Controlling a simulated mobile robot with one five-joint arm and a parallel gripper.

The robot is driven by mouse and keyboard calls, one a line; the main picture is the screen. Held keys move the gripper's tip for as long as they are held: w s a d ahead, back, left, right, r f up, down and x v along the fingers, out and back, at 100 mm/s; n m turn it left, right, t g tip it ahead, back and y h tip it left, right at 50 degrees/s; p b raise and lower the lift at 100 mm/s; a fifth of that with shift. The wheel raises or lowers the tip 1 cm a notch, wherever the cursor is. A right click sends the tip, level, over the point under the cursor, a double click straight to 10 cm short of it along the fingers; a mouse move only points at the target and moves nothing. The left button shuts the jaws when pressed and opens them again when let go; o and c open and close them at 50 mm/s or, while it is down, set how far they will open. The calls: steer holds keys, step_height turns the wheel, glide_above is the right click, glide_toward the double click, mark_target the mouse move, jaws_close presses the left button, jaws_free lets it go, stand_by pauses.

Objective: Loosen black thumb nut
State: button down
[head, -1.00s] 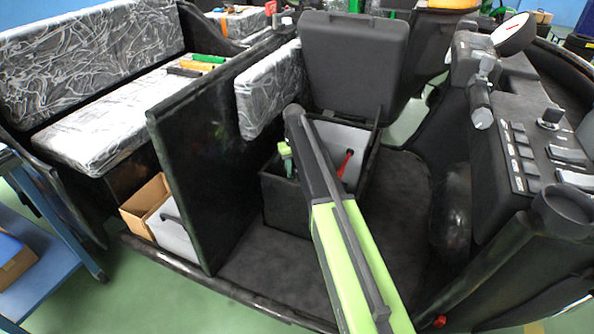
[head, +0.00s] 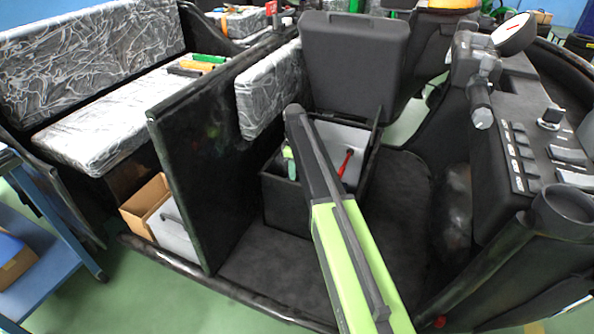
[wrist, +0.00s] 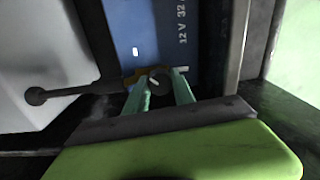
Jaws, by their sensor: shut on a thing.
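In the wrist view, the black thumb nut (wrist: 160,78) sits at a brass-coloured clamp (wrist: 134,76) beside the blue battery marked "12 V 32" (wrist: 165,38). The two teal fingers of my gripper (wrist: 160,90) are on either side of the nut and shut on it. A pale mark shows on top of the nut. In the head view, my gripper (head: 290,160) reaches down into the open black box (head: 285,203) under the seat. My arm hides part of the box there, and the nut cannot be made out.
A dark cable (wrist: 65,90) runs left from the clamp, by a pale grey part (wrist: 40,50). A dark wall stands close on the battery's right. In the head view, a red handle (head: 346,162) is right of my arm, and the black seat lid (head: 352,60) stands raised behind the box.

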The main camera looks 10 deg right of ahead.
steer(key=shift+s+a+n, duration=0.1)
steer(key=shift+s+n, duration=0.05)
steer(key=shift+n, duration=0.35)
steer(key=c, duration=1.1)
jaws_free()
steer(key=shift+o, duration=0.2)
steer(key=shift+r, duration=0.1)
step_height(320, 180, up, 17)
steer(key=p, duration=1.7)
steer(key=shift+r, duration=0.15)
